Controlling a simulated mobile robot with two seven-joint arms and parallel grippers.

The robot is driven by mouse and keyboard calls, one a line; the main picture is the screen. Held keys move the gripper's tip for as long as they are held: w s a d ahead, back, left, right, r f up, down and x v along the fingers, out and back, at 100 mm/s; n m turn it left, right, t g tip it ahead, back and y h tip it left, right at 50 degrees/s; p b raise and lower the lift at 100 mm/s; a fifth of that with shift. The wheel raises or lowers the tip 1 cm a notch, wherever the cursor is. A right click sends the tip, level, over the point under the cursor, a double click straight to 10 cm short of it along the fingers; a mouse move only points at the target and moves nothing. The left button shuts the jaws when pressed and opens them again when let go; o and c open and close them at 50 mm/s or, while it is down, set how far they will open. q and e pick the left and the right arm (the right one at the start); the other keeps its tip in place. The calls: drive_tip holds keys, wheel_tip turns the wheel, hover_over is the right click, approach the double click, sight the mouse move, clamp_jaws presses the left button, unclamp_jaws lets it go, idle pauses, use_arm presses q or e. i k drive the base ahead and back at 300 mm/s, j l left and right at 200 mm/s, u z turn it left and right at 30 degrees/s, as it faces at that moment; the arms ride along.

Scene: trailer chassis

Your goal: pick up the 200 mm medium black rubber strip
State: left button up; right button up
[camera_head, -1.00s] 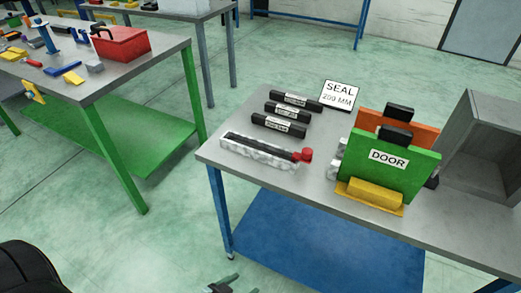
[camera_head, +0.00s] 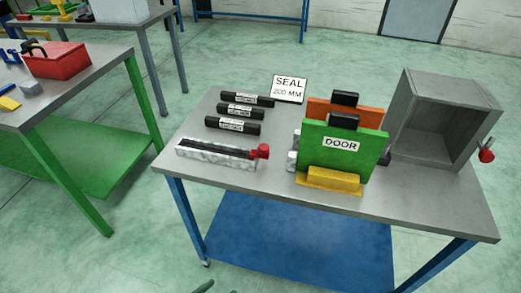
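Three black strips with white labels lie one behind another on the grey table: a back strip (camera_head: 247,99), a middle strip (camera_head: 241,111) and a front strip (camera_head: 232,126). Their labels are too small to read, so I cannot tell which is the medium one. A white sign (camera_head: 289,88) reading "SEAL 200 MM" stands behind them to the right. A small dark tip (camera_head: 204,287), likely of my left gripper, shows at the bottom edge, well below and apart from the strips; its opening is hidden. My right gripper is not in view.
A whitish holder with a dark slot (camera_head: 215,155) and a red knob (camera_head: 263,151) lies in front of the strips. A green DOOR panel (camera_head: 341,152) in a yellow stand (camera_head: 330,180) and a grey open box (camera_head: 443,120) stand right. Another table with a red toolbox (camera_head: 57,62) stands left.

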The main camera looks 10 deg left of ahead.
sight(233, 125)
drive_tip(key=i+j, duration=0.1)
drive_tip(key=j, duration=0.45)
drive_tip(key=i+j, duration=0.1)
drive_tip(key=j, duration=0.45)
drive_tip(key=i+j+z, duration=0.1)
drive_tip(key=j, duration=0.4)
drive_tip(key=i+j, duration=0.1)
drive_tip(key=j, duration=0.45)
drive_tip(key=i+j, duration=0.1)
drive_tip(key=j, duration=0.45)
drive_tip(key=z, duration=0.05)
